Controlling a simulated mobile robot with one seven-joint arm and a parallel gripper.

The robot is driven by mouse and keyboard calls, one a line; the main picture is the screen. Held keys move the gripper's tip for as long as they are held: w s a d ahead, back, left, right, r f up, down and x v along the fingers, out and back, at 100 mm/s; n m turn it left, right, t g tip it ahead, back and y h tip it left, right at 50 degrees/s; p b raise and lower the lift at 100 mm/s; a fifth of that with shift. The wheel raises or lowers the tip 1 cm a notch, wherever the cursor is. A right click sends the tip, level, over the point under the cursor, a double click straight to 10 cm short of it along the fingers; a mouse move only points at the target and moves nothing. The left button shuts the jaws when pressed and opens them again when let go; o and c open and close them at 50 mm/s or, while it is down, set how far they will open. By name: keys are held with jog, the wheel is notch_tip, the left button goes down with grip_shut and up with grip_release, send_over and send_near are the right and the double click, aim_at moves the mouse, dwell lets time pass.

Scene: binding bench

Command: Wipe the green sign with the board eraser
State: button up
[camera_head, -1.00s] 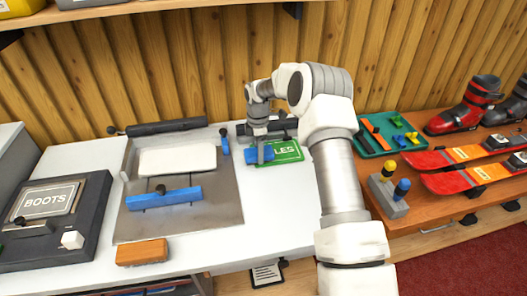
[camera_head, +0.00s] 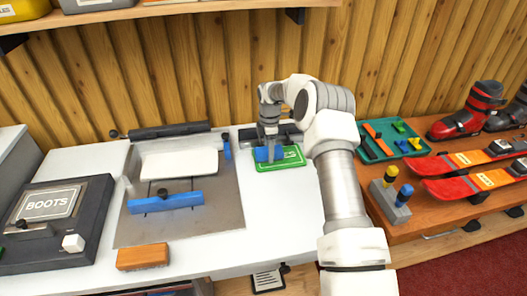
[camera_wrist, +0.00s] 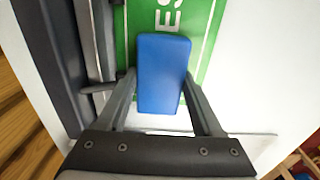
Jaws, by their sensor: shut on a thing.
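The blue board eraser (camera_head: 278,153) is held between the fingers of my gripper (camera_head: 269,157). In the wrist view the eraser (camera_wrist: 162,75) lies lengthwise between both fingers. The green sign (camera_head: 293,160) with white letters and a white border lies flat on the white bench. The eraser is over the left part of the sign and hides some of its letters. In the wrist view the sign (camera_wrist: 205,40) shows beyond and beside the eraser. The eraser looks to be on the sign, but I cannot tell whether they touch.
A dark bar device (camera_head: 290,130) stands close behind the sign. A metal plate (camera_head: 215,215) with a blue bar (camera_head: 180,202) is to the left. Bare bench lies before the sign. A green tray (camera_head: 372,153) is to the right.

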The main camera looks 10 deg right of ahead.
aim_at(259, 152)
jog(key=shift+d, duration=5.35)
jog(key=shift+s+a+f, duration=0.1)
jog(key=shift+a, duration=6.95)
jog(key=shift+r+p, duration=1.6)
jog(key=shift+r, duration=1.55)
jog(key=shift+r+p, duration=1)
jog(key=shift+r, duration=0.5)
